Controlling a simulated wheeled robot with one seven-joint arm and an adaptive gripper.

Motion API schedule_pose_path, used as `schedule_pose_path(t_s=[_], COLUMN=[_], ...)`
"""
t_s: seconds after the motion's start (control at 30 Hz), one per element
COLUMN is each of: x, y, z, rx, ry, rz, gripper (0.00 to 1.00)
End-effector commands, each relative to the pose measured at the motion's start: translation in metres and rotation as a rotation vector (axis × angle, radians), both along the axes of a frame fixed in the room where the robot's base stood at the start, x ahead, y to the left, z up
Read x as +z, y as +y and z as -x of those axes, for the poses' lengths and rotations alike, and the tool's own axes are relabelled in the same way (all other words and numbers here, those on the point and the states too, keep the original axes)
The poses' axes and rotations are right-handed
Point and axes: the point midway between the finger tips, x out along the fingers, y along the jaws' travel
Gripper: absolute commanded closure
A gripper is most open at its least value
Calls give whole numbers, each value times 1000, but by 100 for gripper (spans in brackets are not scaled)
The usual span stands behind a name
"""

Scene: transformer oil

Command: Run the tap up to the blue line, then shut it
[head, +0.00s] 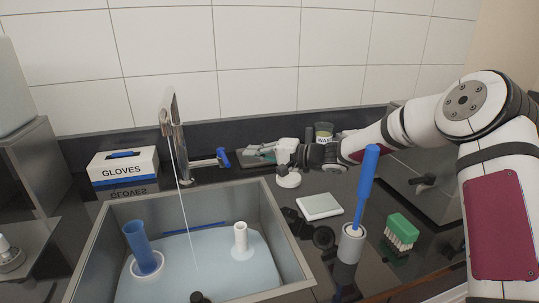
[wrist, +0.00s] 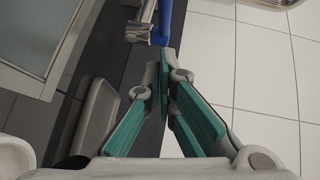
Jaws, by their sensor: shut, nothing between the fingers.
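The steel tap (head: 172,125) stands behind the sink (head: 270,220), and a thin stream of water (head: 183,195) falls from its spout. Its blue lever (head: 222,158) sticks out to the right; it also shows at the top of the wrist view (wrist: 164,20). Pale blue water (head: 205,265) covers the sink floor. The blue line (head: 195,228) runs along the sink's back wall, and the water surface looks close below it. My gripper (head: 250,150) is shut and empty to the right of the lever; its green-padded fingers (wrist: 165,75) point towards the lever, seemingly just apart from it.
A blue cylinder (head: 142,245) and a white tube (head: 240,237) stand in the sink. A GLOVES box (head: 123,167) is left of the tap. Right of the sink are a white scale (head: 320,206), a blue-handled brush (head: 366,185) and a green rack (head: 402,228).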

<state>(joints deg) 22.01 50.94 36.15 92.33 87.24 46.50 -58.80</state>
Motion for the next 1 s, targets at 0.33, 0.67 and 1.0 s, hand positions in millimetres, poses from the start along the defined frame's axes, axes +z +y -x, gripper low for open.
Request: schedule_pose_path(t_s=[0.33, 0.67, 1.0], x=[-6, -7, -9], y=[33, 35, 43], z=[14, 15, 19], rx=[0, -1, 3], ry=[-1, -1, 0], rz=[-1, 0, 1], gripper=[100, 100, 100])
